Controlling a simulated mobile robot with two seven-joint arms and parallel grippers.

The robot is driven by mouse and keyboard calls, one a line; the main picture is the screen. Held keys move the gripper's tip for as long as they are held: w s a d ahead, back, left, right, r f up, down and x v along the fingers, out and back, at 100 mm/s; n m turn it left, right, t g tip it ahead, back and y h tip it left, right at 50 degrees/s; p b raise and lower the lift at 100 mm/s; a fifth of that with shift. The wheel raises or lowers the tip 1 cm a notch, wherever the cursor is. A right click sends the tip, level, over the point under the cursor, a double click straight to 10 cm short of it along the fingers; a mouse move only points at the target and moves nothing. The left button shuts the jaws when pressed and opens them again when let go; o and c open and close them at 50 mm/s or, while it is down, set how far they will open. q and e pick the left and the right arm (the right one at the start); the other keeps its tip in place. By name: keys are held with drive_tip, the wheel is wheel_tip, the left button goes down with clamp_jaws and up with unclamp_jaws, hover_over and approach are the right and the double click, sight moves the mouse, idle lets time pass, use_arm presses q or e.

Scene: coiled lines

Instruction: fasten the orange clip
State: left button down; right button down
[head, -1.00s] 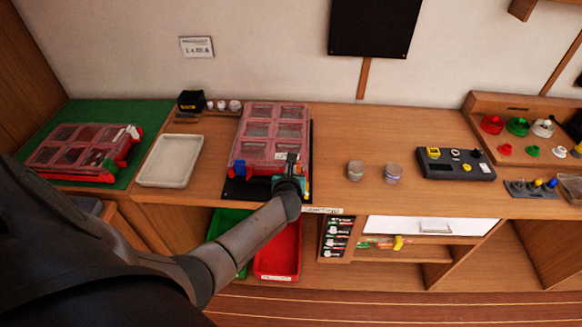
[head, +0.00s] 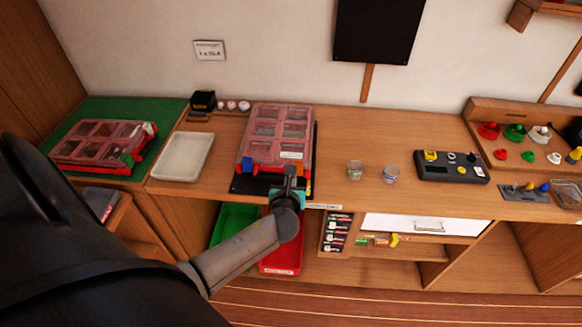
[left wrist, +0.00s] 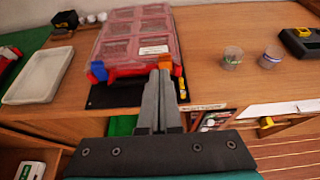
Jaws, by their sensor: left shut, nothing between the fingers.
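A case with a clear pinkish lid (head: 276,128) and red base lies on the bench with its lid down; it also shows in the left wrist view (left wrist: 136,28). The orange clip (left wrist: 166,61) is at its front right corner, partly behind my fingertips. A blue clip (left wrist: 98,71) is at its front left corner; it also shows in the head view (head: 247,165). My left gripper (head: 290,170) is shut and empty at the case's front, close to the orange clip. I cannot tell whether its fingertips (left wrist: 160,72) touch the clip or whether the clip is fastened.
The case stands on a black mat (head: 242,185) near the bench's front edge. A pale tray (head: 181,157) and a second case (head: 101,145) on a green mat are at left. Two small cups (head: 356,170) stand at right. Green and red bins are below.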

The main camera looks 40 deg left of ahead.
use_arm(q)
drive_tip(key=shift+s+d+r, duration=0.15)
drive_tip(key=shift+s+r, duration=0.2)
drive_tip(key=shift+r, duration=0.1)
use_arm(e)
drive_tip(key=shift+s+r, duration=0.1)
drive_tip(key=shift+r, duration=0.15)
drive_tip(key=shift+s+d, duration=0.3)
drive_tip(key=shift+d, duration=0.1)
